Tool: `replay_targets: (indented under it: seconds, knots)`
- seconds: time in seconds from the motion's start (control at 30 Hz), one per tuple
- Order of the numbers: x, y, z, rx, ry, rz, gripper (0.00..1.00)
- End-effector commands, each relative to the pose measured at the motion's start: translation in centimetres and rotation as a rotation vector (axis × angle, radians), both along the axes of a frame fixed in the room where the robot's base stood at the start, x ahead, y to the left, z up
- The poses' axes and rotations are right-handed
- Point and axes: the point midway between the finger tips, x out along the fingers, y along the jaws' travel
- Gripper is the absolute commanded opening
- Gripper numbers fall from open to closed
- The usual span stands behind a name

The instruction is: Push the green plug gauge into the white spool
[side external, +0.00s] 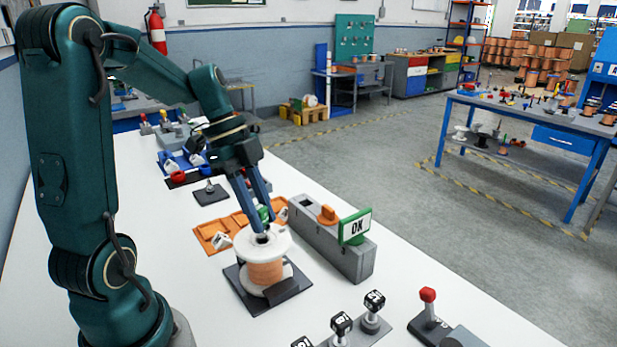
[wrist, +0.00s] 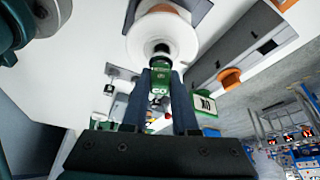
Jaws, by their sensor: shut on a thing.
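The white spool (side external: 245,240) stands upright on a dark square plate (side external: 244,292), with copper-orange winding (side external: 265,272) between its flanges. Its round top flange also shows in the wrist view (wrist: 184,38). My gripper (side external: 258,222) is just above the flange, pointing down. In the wrist view its two blue fingers (wrist: 160,90) are shut on the green plug gauge (wrist: 160,78), which has white lettering. The gauge's dark lower end is at the spool's centre hole. I cannot tell how deep it sits. The green gauge is partly hidden by the fingers in the side view (side external: 264,214).
An orange tray (side external: 212,236) lies behind. Several black-topped gauges (side external: 374,300) stand in front. White table is clear left of the spool.

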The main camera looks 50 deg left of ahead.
Motion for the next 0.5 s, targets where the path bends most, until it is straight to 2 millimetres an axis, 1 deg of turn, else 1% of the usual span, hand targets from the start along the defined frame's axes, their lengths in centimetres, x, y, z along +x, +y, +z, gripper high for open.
replay_targets:
  seconds: [0.5]
  knots:
    - [0.0,0.0,-1.6,-0.001,0.0,0.0,0.0]
